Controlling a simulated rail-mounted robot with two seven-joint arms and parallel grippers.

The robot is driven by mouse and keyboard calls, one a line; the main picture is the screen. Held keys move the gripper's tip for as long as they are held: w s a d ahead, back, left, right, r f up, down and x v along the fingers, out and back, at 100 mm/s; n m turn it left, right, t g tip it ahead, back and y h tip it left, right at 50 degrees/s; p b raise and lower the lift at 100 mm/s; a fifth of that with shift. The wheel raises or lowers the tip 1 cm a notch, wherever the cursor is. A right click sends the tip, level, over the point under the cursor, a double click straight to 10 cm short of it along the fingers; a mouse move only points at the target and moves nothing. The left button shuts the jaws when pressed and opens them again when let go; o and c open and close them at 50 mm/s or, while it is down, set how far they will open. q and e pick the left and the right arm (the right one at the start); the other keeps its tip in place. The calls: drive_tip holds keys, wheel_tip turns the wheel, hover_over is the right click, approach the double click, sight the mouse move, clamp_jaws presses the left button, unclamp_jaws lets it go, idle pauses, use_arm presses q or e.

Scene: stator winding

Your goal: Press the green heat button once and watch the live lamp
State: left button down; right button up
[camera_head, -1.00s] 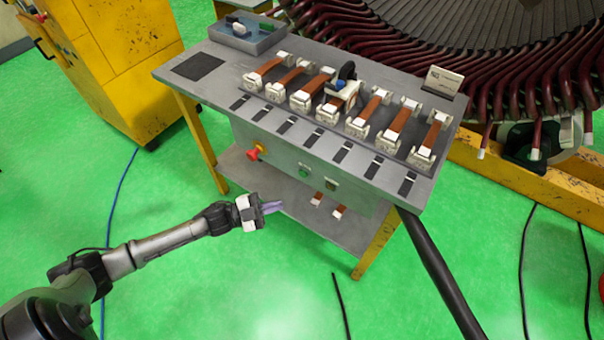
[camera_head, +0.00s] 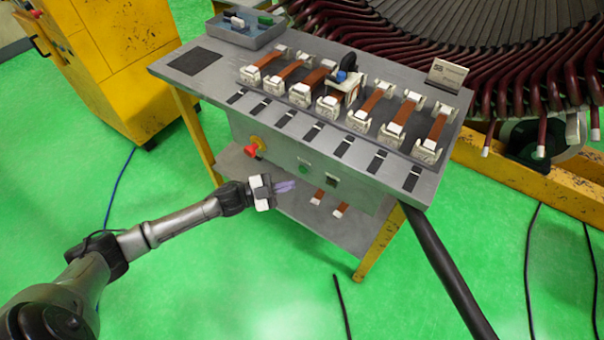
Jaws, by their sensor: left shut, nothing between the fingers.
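The green button (camera_head: 304,168) sits on the grey front panel of the workbench (camera_head: 270,158), below the table top. Beside it to the right is a small dark square fitting (camera_head: 332,181); I cannot tell whether this is the live lamp or whether it is lit. My left gripper (camera_head: 291,186) is shut and empty. Its purple-grey fingertips appear just below and left of the green button in the camera_head view, apart from it in the picture. The exact gap in depth is unclear. My right gripper is not in view.
A red knob (camera_head: 251,150) sticks out of the panel left of the button. Copper-coloured coils in white holders (camera_head: 328,103) line the table top. The lower shelf (camera_head: 290,205) holds two small brown-and-white pieces. A thick dark tube (camera_head: 440,265) runs down at right.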

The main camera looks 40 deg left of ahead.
sight(303, 169)
use_arm(q)
drive_tip(key=shift+w+a+b, duration=0.1)
drive_tip(key=shift+w+b, duration=0.2)
drive_tip(key=shift+w, duration=0.95)
idle(0.4)
idle(0.9)
drive_tip(key=shift+w, duration=0.2)
drive_tip(key=shift+w, duration=0.25)
idle(0.4)
